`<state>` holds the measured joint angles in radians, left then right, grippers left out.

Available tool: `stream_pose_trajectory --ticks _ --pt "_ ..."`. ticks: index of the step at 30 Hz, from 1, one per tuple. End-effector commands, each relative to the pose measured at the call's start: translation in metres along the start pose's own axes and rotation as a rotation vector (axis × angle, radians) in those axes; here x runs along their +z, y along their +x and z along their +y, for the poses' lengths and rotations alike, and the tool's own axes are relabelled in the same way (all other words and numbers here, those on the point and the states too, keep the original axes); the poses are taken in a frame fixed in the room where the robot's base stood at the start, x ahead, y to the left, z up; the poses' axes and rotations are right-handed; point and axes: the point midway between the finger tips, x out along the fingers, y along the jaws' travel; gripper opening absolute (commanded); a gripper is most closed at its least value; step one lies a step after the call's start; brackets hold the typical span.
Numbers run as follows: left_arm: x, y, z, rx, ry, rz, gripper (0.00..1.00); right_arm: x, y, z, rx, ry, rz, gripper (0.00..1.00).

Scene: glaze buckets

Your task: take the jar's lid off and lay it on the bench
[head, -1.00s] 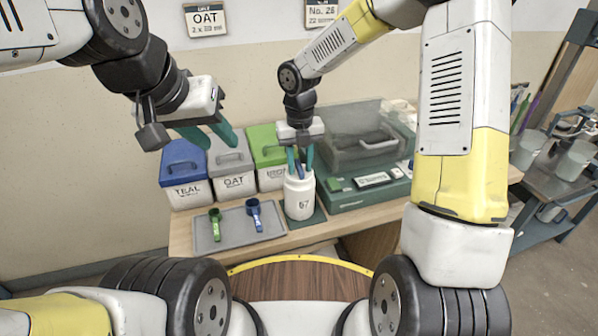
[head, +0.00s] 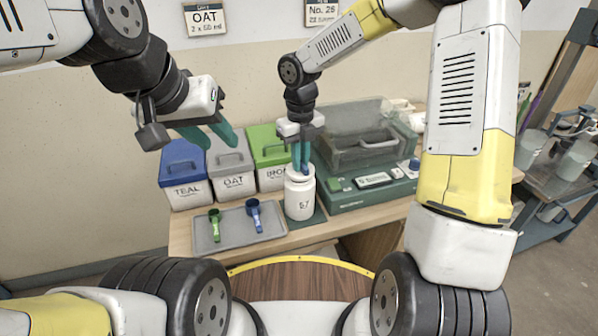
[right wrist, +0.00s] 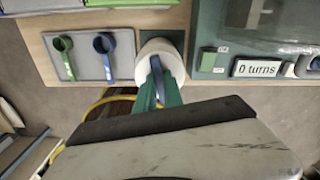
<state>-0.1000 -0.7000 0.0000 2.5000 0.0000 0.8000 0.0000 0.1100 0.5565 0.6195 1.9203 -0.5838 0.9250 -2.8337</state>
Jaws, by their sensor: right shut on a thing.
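The white jar (head: 299,200) marked with a number stands upright on the bench (head: 320,231), right of the grey tray. Its pale lid (head: 292,173) is on its top, with a blue upright grip piece (head: 306,170). My right gripper (head: 301,170) points straight down over the jar, its teal fingers shut on this blue piece. In the right wrist view the blue piece (right wrist: 157,66) shows between the fingers, over the white round top. The fingers hide part of the lid. My left gripper (head: 214,140) is open and empty, above the bins.
A grey tray (head: 225,242) holds a green scoop (head: 214,228) and a blue scoop (head: 255,217). Blue, grey and green-lidded bins (head: 235,184) stand behind. A green case (head: 366,195) is right of the jar; its display reads "0 turns" in the right wrist view.

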Motion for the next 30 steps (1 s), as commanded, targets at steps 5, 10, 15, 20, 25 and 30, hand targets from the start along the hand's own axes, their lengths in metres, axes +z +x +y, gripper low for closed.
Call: stream_pose_trajectory --ticks 5,10,15,20,25,30 --pt "0.000 0.000 0.000 0.000 0.000 0.000 0.36 0.001 -0.013 0.000 -0.001 0.000 -0.005 0.00" --pt "0.000 0.000 0.000 0.000 0.000 0.000 0.36 0.002 -0.024 0.000 -0.001 0.001 -0.008 0.00" --pt "0.000 0.000 0.000 0.000 0.000 0.000 0.36 0.002 -0.034 0.001 -0.001 0.000 -0.008 0.00" --pt "0.000 0.000 0.000 0.000 0.000 0.000 0.36 0.002 -0.038 0.001 -0.001 -0.001 -0.008 0.00" --pt "0.000 0.000 0.000 0.000 0.000 0.000 0.36 0.002 -0.038 0.001 -0.001 -0.001 -0.008 0.00" --pt "0.000 0.000 0.000 0.000 0.000 0.000 0.36 0.002 -0.037 0.000 0.000 0.029 -0.008 0.00"
